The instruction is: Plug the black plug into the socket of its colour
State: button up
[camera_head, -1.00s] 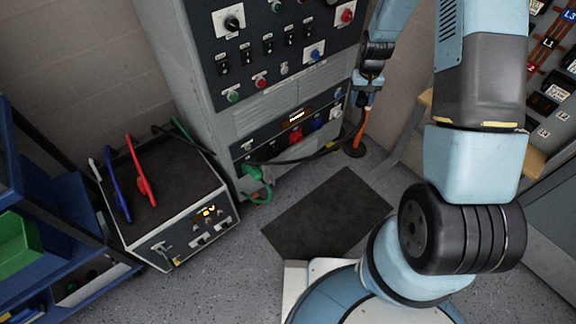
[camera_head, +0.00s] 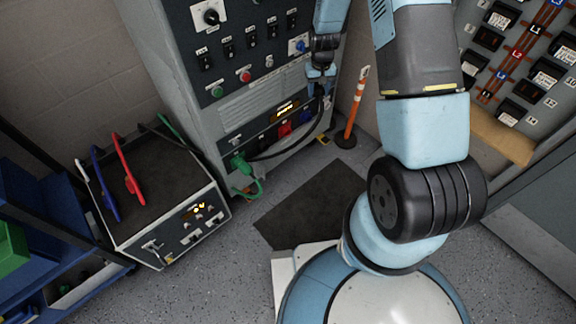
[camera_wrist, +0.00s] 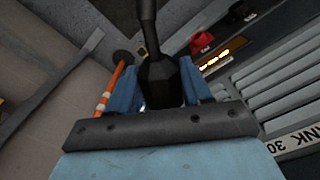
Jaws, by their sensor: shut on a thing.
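My gripper (camera_head: 320,88) is shut on the black plug (camera_wrist: 163,82), which sits between the blue fingers in the wrist view. In the head view the gripper hangs in front of the lower right side of the grey cabinet, and the plug is mostly hidden. A black cable (camera_head: 293,150) curves down from the gripper to the left. A socket row (camera_head: 267,139) runs low on the cabinet. A green plug (camera_head: 240,163) is at its left end, then a dark socket, a red socket (camera_head: 285,130) and a blue one (camera_head: 305,117). The red socket shows in the wrist view (camera_wrist: 203,42).
An orange and white post (camera_head: 354,112) stands right of the gripper. A test box (camera_head: 160,215) with coloured leads is on the left, beside a blue rack (camera_head: 50,195). A breaker panel (camera_head: 520,60) is at right. A dark mat (camera_head: 310,205) lies on the floor.

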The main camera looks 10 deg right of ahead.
jog(key=s+a+f+n, duration=0.2)
jog(key=s+a+f, duration=0.2)
jog(key=f, duration=0.5)
jog(key=s+a+f+n+h, duration=0.1)
jog(key=s+a+f, duration=0.3)
jog(key=f, duration=0.6)
jog(key=s+a+f+n, duration=0.3)
jog(key=s+a+f, duration=0.1)
jog(key=f, duration=0.6)
jog(key=shift+a+t, duration=0.4)
jog(key=shift+a, duration=0.4)
jog(key=shift+s, duration=0.15)
jog(key=shift+w+a, duration=0.55)
jog(key=shift+w, duration=0.25)
jog(key=shift+w+a, duration=0.55)
jog(key=shift+w, duration=0.3)
jog(key=shift+w+a, duration=0.55)
jog(key=shift+w, duration=0.25)
jog(key=shift+w+a+r, duration=0.1)
jog(key=shift+w+a, duration=0.35)
jog(key=shift+w, duration=0.25)
jog(key=shift+w+a+r, duration=0.1)
jog(key=shift+w+a, duration=0.35)
jog(key=shift+w, duration=0.25)
jog(key=o, duration=1.3)
